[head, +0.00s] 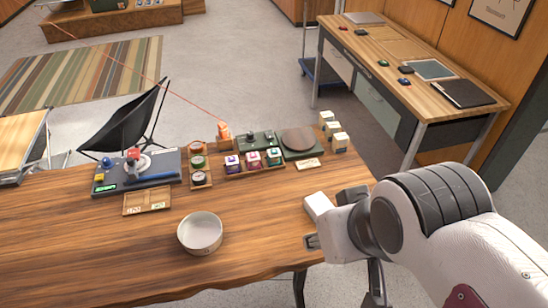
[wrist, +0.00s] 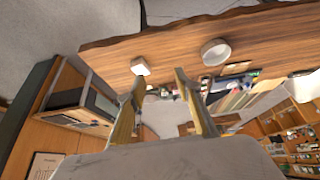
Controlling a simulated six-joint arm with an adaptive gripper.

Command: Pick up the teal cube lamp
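A small pale cube with a teal front (head: 273,157) stands at the right end of a row of three cubes at the back of the wooden table; I cannot tell for sure that it is the lamp. A lone whitish cube (head: 318,206) stands near the table's right end, partly hidden by my gripper. A pale cube also shows on the table in the wrist view (wrist: 140,66), beyond the left fingertip. My gripper (wrist: 160,76) is open, its fingers apart with nothing between them. The teal-fronted cube cannot be made out in the wrist view.
A white round bowl (head: 200,233) stands on the front of the table. Several pale blocks (head: 340,143) stand at the back right. The table's middle is clear.

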